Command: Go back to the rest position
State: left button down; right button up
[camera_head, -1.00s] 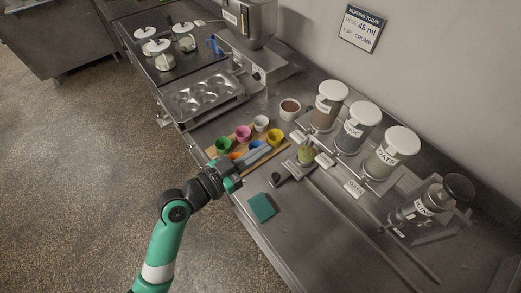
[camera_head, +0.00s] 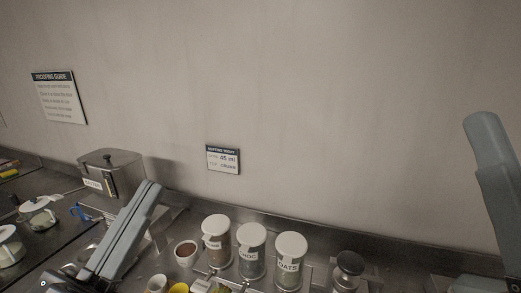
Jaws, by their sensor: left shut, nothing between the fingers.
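My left gripper (camera_head: 151,188) shows at the lower left, raised in front of the counter. Its long grey fingers point up and to the right, pressed together with nothing between them. The dark base of this gripper is cut off by the bottom edge. My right gripper (camera_head: 484,130) shows at the right edge as grey finger parts pointing up. The rest of it is outside the picture, so its opening cannot be judged.
Jars for choc (camera_head: 251,253) and oats (camera_head: 289,262) stand at the back, with another white-lidded jar (camera_head: 215,243) beside them. A brown-filled cup (camera_head: 186,253), a dark-topped jar (camera_head: 346,272) and a steel box (camera_head: 112,172) also stand there. The wall above is clear except for signs.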

pick_arm(q)
jog(key=s+a+r+n+t+y+p, duration=0.1)
jog(key=s+a+r+n+t+y, duration=0.15)
jog(key=r+n+y, duration=0.2)
jog(key=s+a+r+n+t+y, duration=0.2)
jog(key=s+a+r+n+y, duration=0.15)
jog(key=r, duration=0.25)
notch_tip(320, 180, up, 22)
jog(key=d+h+p, duration=0.1)
jog(key=p, duration=2.1)
jog(key=shift+s+m, duration=0.2)
jog(key=shift+m, duration=0.1)
jog(key=shift+f, duration=0.1)
